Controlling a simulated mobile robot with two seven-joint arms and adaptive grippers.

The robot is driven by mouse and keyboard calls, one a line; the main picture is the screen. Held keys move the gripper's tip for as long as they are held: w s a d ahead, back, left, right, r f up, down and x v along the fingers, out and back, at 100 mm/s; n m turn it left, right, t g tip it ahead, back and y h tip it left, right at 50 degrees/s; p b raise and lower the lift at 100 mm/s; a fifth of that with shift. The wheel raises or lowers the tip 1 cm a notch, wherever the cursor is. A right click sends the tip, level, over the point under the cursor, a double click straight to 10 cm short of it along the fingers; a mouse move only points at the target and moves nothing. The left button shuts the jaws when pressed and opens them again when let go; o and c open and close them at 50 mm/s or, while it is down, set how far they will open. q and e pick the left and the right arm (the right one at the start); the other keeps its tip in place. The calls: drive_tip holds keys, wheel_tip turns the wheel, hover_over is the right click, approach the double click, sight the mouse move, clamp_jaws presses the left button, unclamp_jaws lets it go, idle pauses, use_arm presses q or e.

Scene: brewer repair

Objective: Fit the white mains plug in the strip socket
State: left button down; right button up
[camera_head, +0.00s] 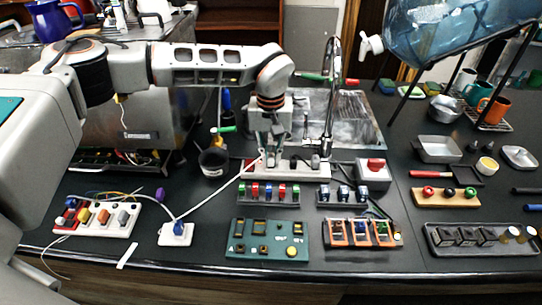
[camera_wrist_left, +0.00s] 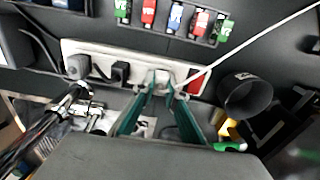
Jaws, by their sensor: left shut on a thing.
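The white power strip (camera_head: 322,171) lies on the dark worktop in front of the sink; it also shows in the left wrist view (camera_wrist_left: 140,58). Two dark plugs sit in its sockets, one grey (camera_wrist_left: 77,66) and one black (camera_wrist_left: 120,72). My left gripper (camera_head: 271,160) points down at the strip's left part in the head view. In the left wrist view its green fingers (camera_wrist_left: 160,92) are closed around the white mains plug (camera_wrist_left: 162,77), at the strip beside the red switch (camera_wrist_left: 196,82). I cannot tell whether the plug is fully seated. The right gripper is out of view.
A white cord (camera_head: 222,188) runs from the plug to a white block with a blue top (camera_head: 177,234). A dark cup (camera_head: 213,162) stands left of the strip, and the tap (camera_head: 331,100) rises behind it. Coloured fuse rows (camera_head: 268,196) lie in front.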

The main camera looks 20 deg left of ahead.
use_arm(q)
drive_tip(key=c, duration=2)
unclamp_jaws()
drive_tip(key=shift+o, duration=0.2)
drive_tip(key=shift+r, duration=0.1)
wheel_tip(320, 180, up, 12)
